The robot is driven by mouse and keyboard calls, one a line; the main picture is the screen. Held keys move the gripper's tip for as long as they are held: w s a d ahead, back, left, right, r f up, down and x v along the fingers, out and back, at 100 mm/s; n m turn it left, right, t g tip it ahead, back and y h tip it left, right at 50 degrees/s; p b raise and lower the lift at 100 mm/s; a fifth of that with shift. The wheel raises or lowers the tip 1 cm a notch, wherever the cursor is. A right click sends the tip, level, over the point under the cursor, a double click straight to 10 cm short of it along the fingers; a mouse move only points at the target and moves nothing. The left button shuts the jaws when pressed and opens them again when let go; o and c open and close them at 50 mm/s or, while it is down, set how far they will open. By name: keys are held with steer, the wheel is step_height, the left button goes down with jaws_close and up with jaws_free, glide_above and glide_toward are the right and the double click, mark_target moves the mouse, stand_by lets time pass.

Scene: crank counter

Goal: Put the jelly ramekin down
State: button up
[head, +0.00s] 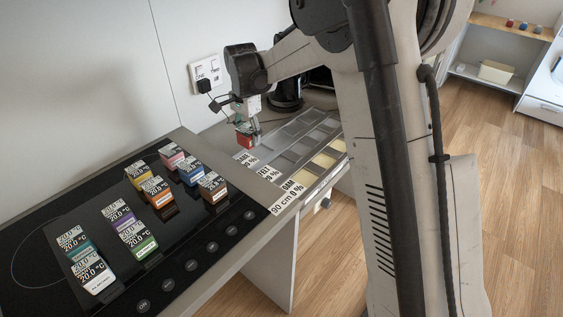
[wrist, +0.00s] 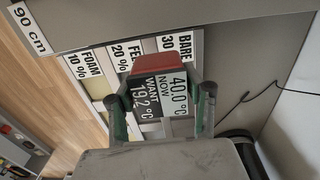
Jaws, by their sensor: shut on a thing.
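My gripper (head: 247,118) is shut on a red ramekin (head: 245,139) with a black-and-white label, which I take to be the jelly ramekin. In the wrist view the two green-sided fingers of my gripper (wrist: 161,98) sit on either side of the red ramekin (wrist: 158,63). Its label reads 40.0 °C NOW and WANT 19.2 °C. In the head view it is at the near end of the sectioned panel (head: 285,160), by the strip signed BARE. I cannot tell whether its base touches the surface.
The panel's other strips are signed FELT 20 % and FOAM 10 % (head: 292,187), with a 90 cm sign (wrist: 30,17). Several coloured labelled containers stand on the black hob (head: 185,235) at left. A wall socket with a plug (head: 205,85) and a dark appliance (head: 287,92) are behind.

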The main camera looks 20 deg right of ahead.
glide_above(282, 165)
step_height(282, 165, down, 6)
steer(key=shift+f, duration=2.05)
steer(key=shift+f, duration=0.2)
steer(key=o, duration=1.4)
steer(key=shift+r, duration=0.2)
